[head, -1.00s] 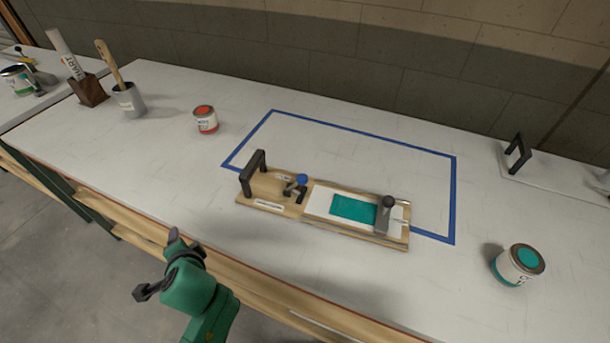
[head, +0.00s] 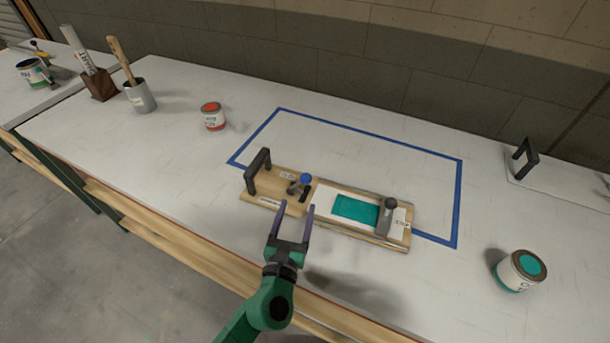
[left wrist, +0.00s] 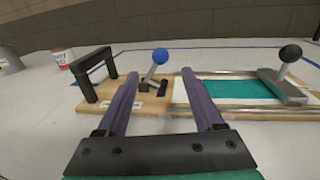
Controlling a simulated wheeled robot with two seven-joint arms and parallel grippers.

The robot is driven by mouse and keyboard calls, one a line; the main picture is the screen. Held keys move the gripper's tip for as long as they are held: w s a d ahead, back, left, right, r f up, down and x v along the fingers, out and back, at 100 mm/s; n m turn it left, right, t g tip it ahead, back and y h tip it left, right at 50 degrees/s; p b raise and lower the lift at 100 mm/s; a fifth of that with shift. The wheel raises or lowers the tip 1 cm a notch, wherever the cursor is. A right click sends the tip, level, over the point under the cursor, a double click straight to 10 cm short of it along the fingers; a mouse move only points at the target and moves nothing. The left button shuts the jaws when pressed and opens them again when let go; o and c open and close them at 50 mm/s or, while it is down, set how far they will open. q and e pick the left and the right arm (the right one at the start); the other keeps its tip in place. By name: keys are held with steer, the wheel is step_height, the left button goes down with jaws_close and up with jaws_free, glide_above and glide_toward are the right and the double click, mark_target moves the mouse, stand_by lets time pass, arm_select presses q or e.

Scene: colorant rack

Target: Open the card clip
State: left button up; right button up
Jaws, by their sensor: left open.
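The wooden board (head: 264,199) lies on the white table, partly inside a blue taped outline. A white card with a teal patch (head: 356,208) lies on its right part. A grey clip bar with a dark ball knob (head: 384,217) crosses the card's right end; it shows at the right in the left wrist view (left wrist: 287,88). A blue-knobbed lever (head: 305,179) stands left of the card, also in the left wrist view (left wrist: 159,58). My left gripper (head: 292,208) is open and empty at the board's near edge, its fingers pointing toward the board. My right gripper is not seen.
A black handle (head: 258,170) rises at the board's left end. A red-topped can (head: 212,116) stands behind left, a teal-topped can (head: 521,270) at right. A grey cup with a brush (head: 140,96) is far left. The table inside the blue outline behind the board is clear.

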mark_target(305, 183)
arm_select(q)
steer(key=w, duration=0.3)
steer(key=w+d, duration=0.1)
steer(key=w, duration=0.3)
steer(key=w+p, duration=0.1)
steer(key=w, duration=0.2)
steer(key=shift+w+d, duration=0.3)
steer(key=shift+d, duration=0.05)
jaws_close()
stand_by(0.7)
